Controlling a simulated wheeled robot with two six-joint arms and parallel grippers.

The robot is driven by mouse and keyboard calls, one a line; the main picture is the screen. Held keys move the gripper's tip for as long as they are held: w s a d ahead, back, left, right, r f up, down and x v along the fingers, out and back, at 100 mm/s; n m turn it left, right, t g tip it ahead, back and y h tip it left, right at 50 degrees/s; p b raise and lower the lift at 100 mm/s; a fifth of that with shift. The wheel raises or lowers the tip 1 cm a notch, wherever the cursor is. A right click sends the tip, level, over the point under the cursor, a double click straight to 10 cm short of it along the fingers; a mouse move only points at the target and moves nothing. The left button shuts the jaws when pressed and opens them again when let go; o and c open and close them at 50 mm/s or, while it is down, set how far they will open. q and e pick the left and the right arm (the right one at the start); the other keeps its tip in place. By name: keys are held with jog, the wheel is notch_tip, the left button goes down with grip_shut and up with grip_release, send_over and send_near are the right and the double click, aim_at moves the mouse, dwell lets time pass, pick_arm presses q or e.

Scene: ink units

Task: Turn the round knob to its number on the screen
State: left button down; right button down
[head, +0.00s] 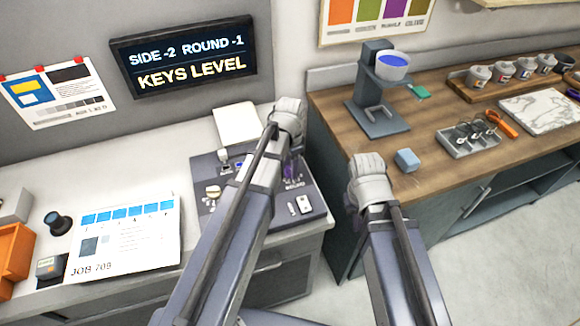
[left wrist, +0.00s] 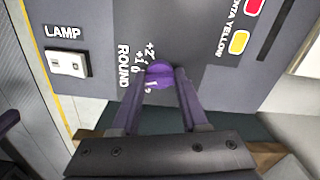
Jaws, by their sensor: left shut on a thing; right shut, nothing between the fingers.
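The screen (head: 183,60) on the back wall reads "SIDE -2 ROUND -1" and "KEYS LEVEL". The purple round knob (left wrist: 159,70) sits on the dark panel beside the label "ROUND" and a scale with +2, +1 and 0. The lower marks are partly covered, and I cannot read where the knob points. My left gripper (left wrist: 160,79) is shut on the knob, one finger on each side.
A lamp switch (left wrist: 68,65) and magenta and yellow buttons (left wrist: 238,42) flank the knob. A job sheet (head: 125,238) lies left of the panel. A blue cube (head: 407,160) and a grey stand (head: 377,115) are on the wooden bench close to my right arm.

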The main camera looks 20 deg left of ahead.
pick_arm(q)
jog(key=shift+n, duration=1.5)
jog(key=shift+c, duration=2.1)
grip_release()
jog(key=shift+r, duration=0.1)
notch_tip(320, 180, up, 8)
jog(key=p, duration=0.8)
jog(key=shift+f, duration=0.2)
